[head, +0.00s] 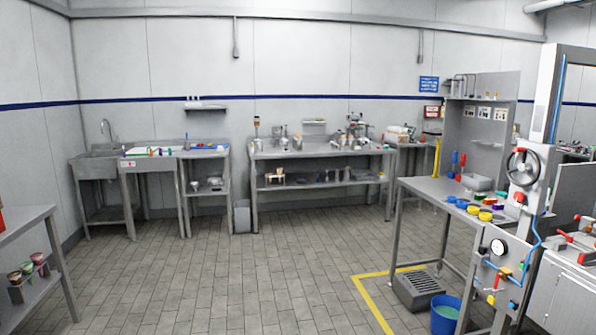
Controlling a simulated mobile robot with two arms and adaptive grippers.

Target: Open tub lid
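Neither of my grippers shows in the head view. No tub with a lid can be told for certain. Several small round tubs or cups (27,272) with reddish and green tops stand on the lower shelf of the table at the left edge.
A sink (101,160) and steel benches (320,152) line the far wall, with a grey bin (242,215) between them. At the right, a machine with a handwheel (523,166) and a blue bucket (445,314) stand near yellow floor tape. The tiled floor in the middle is clear.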

